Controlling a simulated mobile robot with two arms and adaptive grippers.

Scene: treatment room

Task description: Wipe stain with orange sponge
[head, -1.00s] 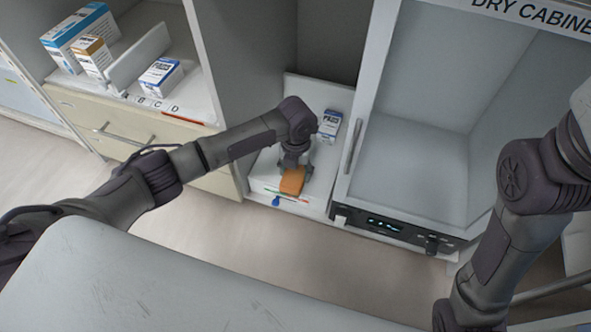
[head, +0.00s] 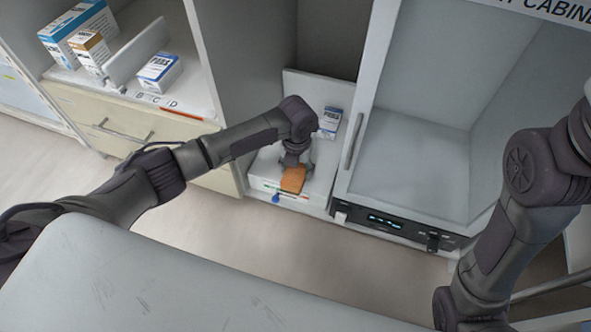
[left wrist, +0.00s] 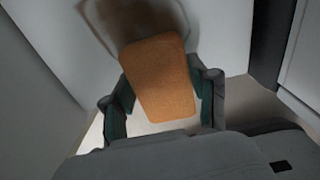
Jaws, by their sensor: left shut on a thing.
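The orange sponge (head: 292,179) is between the fingers of my left gripper (head: 296,164), over the white low shelf between the cabinets. In the left wrist view the sponge (left wrist: 160,80) fills the middle, with the left gripper's (left wrist: 162,98) green-padded fingers on both sides of it. The gripper is shut on it. A dark brownish patch (left wrist: 128,22) shows on the white surface just beyond the sponge; I cannot tell how much of it is stain and how much is shadow. Whether the sponge touches the surface is unclear. My right gripper is out of view.
A small white-and-blue box (head: 329,122) stands behind my left gripper on the shelf. The dry cabinet (head: 415,150) is close on the right, with its handle (head: 354,141). A drawer unit (head: 130,130) with boxes is at left. A pale padded surface (head: 150,285) fills the foreground.

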